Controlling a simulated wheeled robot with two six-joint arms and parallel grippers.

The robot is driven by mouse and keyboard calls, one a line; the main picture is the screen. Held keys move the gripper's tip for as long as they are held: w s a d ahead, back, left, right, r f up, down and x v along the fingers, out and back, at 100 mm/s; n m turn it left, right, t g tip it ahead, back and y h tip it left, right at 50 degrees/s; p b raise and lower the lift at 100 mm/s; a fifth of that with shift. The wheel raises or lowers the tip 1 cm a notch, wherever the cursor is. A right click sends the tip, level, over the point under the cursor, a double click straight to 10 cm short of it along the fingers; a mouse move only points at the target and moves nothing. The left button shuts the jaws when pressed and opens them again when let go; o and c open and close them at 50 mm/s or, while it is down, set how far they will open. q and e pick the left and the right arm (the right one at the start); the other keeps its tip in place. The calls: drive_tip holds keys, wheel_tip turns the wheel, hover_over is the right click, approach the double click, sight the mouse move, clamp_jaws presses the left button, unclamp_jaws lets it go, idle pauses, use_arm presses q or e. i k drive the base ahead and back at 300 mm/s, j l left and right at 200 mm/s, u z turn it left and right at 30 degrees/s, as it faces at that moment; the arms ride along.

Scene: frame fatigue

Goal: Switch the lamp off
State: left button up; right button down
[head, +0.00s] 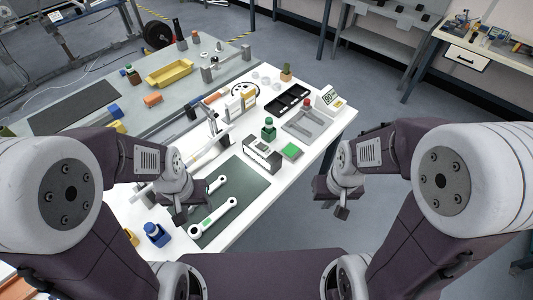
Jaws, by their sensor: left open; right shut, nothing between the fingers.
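I cannot clearly pick out a lamp or its switch among the small things on the white table (310,150). A small block with a bright green top (291,151) lies near the table's right edge; I cannot tell whether it is a switch. My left gripper (184,212) is open and empty above the near part of the table, beside the spanners. My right gripper (341,207) is shut and empty, right of the table edge with floor behind it. Neither gripper appears to touch anything.
Two spanners (214,216) lie on a dark green mat (250,190). A blue-capped container (156,234) stands near left. A green bottle (269,130), a grey tray (303,124), a black tray (287,101) and a display sign (329,98) stand further back.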

sight(261, 145)
drive_tip(key=i+l+u, duration=0.1)
drive_tip(key=l+u, duration=0.15)
drive_tip(key=u, duration=0.15)
drive_tip(key=l+u, duration=0.3)
drive_tip(key=u, duration=0.15)
